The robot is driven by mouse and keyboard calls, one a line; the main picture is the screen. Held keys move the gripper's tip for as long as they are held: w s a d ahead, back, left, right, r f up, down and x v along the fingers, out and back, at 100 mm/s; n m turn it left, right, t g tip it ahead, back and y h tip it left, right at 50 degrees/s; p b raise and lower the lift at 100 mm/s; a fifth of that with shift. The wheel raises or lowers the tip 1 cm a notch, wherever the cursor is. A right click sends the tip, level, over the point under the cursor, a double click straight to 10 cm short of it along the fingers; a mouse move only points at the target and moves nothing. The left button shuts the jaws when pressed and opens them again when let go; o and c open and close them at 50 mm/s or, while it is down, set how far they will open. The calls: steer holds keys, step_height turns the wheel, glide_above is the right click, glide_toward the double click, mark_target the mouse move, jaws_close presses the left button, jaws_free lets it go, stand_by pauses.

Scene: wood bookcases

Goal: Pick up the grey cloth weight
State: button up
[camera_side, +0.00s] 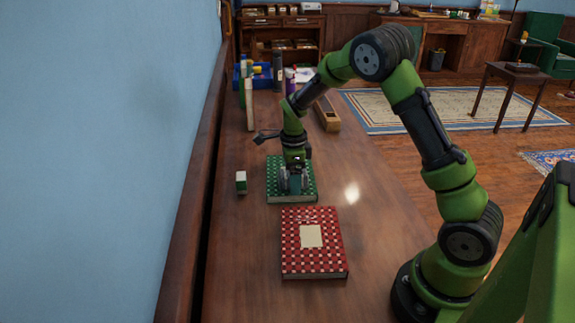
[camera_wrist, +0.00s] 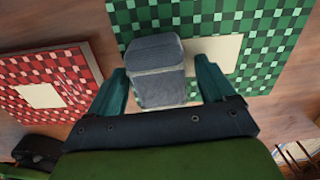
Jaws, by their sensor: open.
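The grey cloth weight (camera_wrist: 158,72) is a small block with rounded edges. In the wrist view it lies on the green checkered book (camera_wrist: 283,38), partly over the book's pale label. My gripper (camera_wrist: 161,82) is open, with one finger to each side of the weight's near part. I see no clear contact between the fingers and the weight. In the side view my gripper (camera_side: 293,183) points down over the green book (camera_side: 283,195). There the fingers largely hide the weight.
A red checkered book (camera_side: 313,260) lies in front of the green one. A small green and white block (camera_side: 241,182) stands to the left. A wooden box (camera_side: 327,114), upright books (camera_side: 249,105) and a blue bin (camera_side: 261,76) are farther back. The table's right side is clear.

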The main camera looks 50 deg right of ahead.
steer(key=shift+c, duration=0.2)
steer(key=c, duration=1.4)
steer(key=shift+r, duration=0.1)
steer(key=shift+c, duration=0.2)
